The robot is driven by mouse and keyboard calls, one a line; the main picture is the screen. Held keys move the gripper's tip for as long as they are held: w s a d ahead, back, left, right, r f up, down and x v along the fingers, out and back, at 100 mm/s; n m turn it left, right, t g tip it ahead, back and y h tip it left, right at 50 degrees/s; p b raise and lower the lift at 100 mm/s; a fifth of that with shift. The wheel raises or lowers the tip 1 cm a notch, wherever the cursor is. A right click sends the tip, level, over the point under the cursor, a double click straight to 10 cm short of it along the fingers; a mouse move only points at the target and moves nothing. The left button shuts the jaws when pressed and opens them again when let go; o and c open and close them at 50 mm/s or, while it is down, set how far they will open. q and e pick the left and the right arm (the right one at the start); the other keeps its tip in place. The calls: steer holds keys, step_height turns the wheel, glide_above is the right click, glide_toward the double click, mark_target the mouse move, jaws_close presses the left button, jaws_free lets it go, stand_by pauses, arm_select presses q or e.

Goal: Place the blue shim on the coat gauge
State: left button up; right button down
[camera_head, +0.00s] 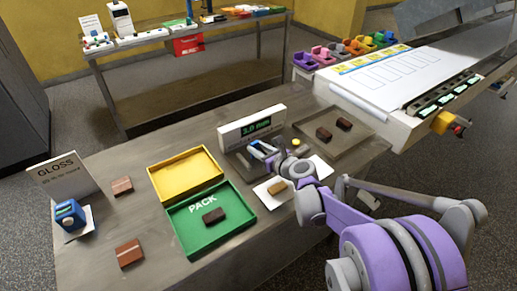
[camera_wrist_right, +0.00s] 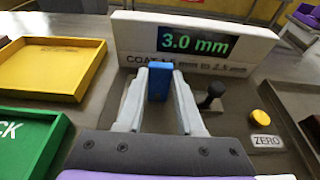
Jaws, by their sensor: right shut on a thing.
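The coat gauge (camera_head: 250,128) stands on the steel table with a white display panel reading 3.0 mm. Its panel (camera_wrist_right: 240,55) spans the top of the right wrist view. A black knob (camera_wrist_right: 212,97) and a yellow ZERO button (camera_wrist_right: 262,120) are to the right of my fingers. My right gripper (camera_wrist_right: 158,92) is shut on the blue shim (camera_wrist_right: 158,80), which is upright between the fingertips in front of the panel. In the head view, my right gripper (camera_head: 258,150) is at the gauge. I cannot tell whether the shim touches the gauge base. My left gripper is out of view.
A yellow tray (camera_head: 158,181) and a green PACK tray (camera_head: 186,241) with a brown piece lie left of the gauge. A metal tray (camera_head: 363,139) with brown pieces lies right. A GLOSS sign (camera_head: 60,172) and blue device (camera_head: 69,214) stand at far left.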

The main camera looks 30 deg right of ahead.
steer(key=shift+f, duration=0.2)
steer(key=c, duration=0.5)
jaws_free()
steer(key=shift+r, duration=0.1)
steer(key=shift+c, duration=0.2)
steer(key=shift+r, duration=0.1)
steer(key=shift+s+r, duration=0.15)
steer(key=shift+s, duration=0.2)
steer(key=v, duration=1.1)
steer(key=shift+s, duration=0.15)
